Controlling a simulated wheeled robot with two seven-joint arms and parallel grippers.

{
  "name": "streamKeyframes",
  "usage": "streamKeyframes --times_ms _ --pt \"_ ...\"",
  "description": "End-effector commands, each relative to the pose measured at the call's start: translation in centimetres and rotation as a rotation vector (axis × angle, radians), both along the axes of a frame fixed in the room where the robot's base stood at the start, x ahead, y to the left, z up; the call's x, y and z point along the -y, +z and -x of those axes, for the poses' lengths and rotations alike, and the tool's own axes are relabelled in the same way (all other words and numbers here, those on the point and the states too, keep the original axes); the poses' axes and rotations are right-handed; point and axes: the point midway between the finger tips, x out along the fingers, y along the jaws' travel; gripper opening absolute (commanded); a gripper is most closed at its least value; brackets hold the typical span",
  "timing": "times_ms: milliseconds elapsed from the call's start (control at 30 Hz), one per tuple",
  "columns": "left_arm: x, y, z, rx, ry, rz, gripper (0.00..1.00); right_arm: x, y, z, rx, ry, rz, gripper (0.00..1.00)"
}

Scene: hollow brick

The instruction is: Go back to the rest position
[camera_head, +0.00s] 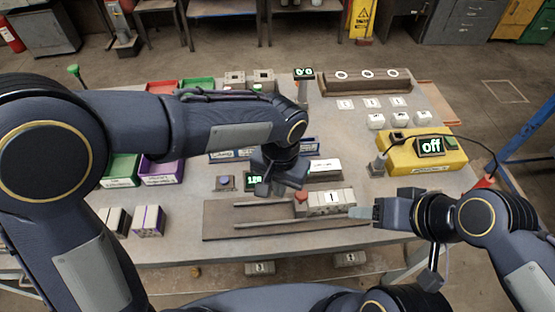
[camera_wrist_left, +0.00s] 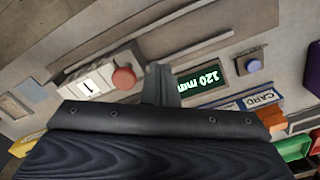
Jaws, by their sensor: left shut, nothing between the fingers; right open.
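My left gripper (camera_head: 264,188) is shut and empty, above the table just left of the red button. In the left wrist view its closed fingers (camera_wrist_left: 160,85) point toward the wooden fixture. My right gripper (camera_head: 362,212) is open, beside the right end of the grey block labelled 1 (camera_head: 331,202); whether it touches the block I cannot tell. The left wrist view also shows the block (camera_wrist_left: 88,84) and the red button (camera_wrist_left: 124,78).
A green 120 mm display (camera_wrist_left: 212,76) and a blue button (camera_wrist_left: 253,65) stand near the left fingers. A yellow box (camera_head: 430,160) with an "off" screen is at right. Green and purple bins (camera_head: 160,172) lie behind my left arm. The front table strip is mostly clear.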

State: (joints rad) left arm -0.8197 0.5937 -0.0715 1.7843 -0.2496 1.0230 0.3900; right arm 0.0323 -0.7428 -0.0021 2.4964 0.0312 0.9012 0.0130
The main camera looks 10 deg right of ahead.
Motion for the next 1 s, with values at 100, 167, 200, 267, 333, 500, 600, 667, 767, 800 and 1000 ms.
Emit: streamKeyframes --times_ms 100,167,200,267,333,500,600,667,767,800,1000 --pt "0.0 0.0 0.0 0.000 0.000 0.000 0.00 0.0 0.0 0.0 0.000 0.000 0.000 0.58" --pt "0.0 0.0 0.0 0.000 0.001 0.000 0.00 0.0 0.0 0.0 0.000 0.000 0.000 0.58" --pt "-0.2 0.1 0.0 0.000 0.004 0.004 0.00 0.0 0.0 0.0 0.000 0.000 0.000 0.58" --pt "-0.9 0.6 -0.2 0.000 0.018 0.017 0.00 0.0 0.0 0.0 0.000 0.000 0.000 0.58" --pt "-2.5 1.5 -0.3 0.001 0.049 0.051 0.00 0.0 0.0 0.0 0.000 0.000 0.000 0.58" --pt "-9.7 4.9 0.2 0.024 0.188 0.191 0.00 0.0 0.0 0.0 0.000 0.000 0.000 0.58" --pt "-14.2 6.4 1.6 0.058 0.281 0.277 0.00 0.0 0.0 0.0 0.000 0.000 0.000 0.58" --pt "-16.6 7.1 2.8 0.089 0.335 0.323 0.00 0.0 0.0 0.0 0.000 0.000 0.000 0.58" --pt "-20.0 7.6 5.1 0.148 0.426 0.388 0.00 0.0 0.0 0.0 0.000 0.000 0.000 0.58" --pt "-21.0 7.7 6.1 0.175 0.460 0.409 0.00 0.0 0.0 0.0 0.000 0.000 0.000 0.58" --pt "-24.2 7.3 10.1 0.302 0.595 0.471 0.00 0.0 0.0 0.0 0.000 0.000 0.000 0.58"
